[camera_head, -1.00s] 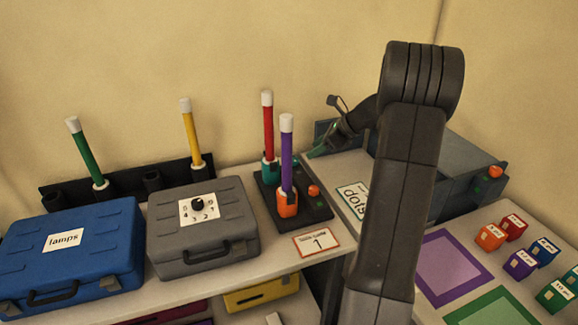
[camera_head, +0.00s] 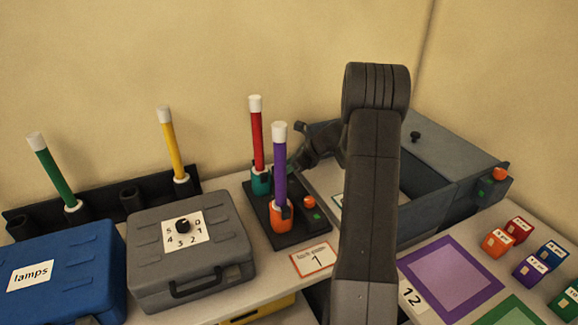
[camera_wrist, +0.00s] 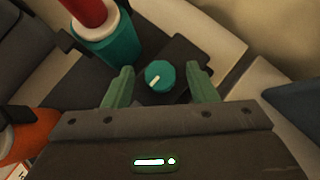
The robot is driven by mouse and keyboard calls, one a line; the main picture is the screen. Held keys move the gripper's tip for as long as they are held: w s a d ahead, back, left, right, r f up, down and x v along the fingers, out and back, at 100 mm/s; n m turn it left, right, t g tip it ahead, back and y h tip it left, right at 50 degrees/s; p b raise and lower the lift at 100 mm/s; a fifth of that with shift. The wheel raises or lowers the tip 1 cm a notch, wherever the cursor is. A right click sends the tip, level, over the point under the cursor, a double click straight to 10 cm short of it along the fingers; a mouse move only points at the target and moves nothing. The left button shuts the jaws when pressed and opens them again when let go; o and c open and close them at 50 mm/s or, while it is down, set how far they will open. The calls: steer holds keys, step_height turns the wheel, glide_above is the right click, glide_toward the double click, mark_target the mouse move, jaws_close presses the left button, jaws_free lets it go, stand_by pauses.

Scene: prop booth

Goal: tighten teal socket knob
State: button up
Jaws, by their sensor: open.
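The teal socket (camera_head: 261,181) holds an upright red stick (camera_head: 256,133) on a black base (camera_head: 297,235). In the wrist view the teal socket (camera_wrist: 112,45) is at upper left, with the red stick (camera_wrist: 86,10) in it. The round teal knob (camera_wrist: 159,75) has a pale pointer line slanting to lower left. My gripper (camera_wrist: 160,72) is open, its green fingers on either side of the knob, with a gap visible at each side. In the head view my gripper (camera_head: 288,165) is small beside the sticks, and the knob cannot be made out clearly there.
An orange socket (camera_head: 281,217) with a purple stick (camera_head: 280,160) stands just in front, with an orange knob (camera_head: 309,201) beside it. A grey case (camera_head: 190,250) is to the left. A grey open box (camera_head: 440,200) stands right of my arm.

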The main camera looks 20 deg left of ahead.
steer(key=c, duration=1)
steer(key=shift+o, duration=0.2)
steer(key=shift+s+f+m+b, duration=0.15)
steer(key=shift+m+b, duration=0.15)
steer(key=shift+b, duration=0.25)
steer(key=shift+f+m+t+b, duration=0.1)
steer(key=shift+m+t+b, duration=0.6)
steer(key=shift+t+b, duration=0.1)
steer(key=shift+s+a+m+t+b, duration=0.1)
steer(key=shift+s+m+t+b, duration=0.1)
steer(key=shift+m+t+b, duration=0.9)
steer(key=m+t+h+b, duration=0.1)
steer(key=m, duration=0.1)
steer(key=shift+s+m+t, duration=0.1)
steer(key=shift+m+t, duration=0.2)
steer(key=shift+m, duration=0.1)
steer(key=shift+a+r+m+t+h, duration=0.1)
steer(key=shift+m+t+h, duration=0.35)
steer(key=shift+m, duration=0.35)
steer(key=shift+r+m+t+h, duration=0.1)
steer(key=shift+m+t+h, duration=0.35)
steer(key=shift+m, duration=0.65)
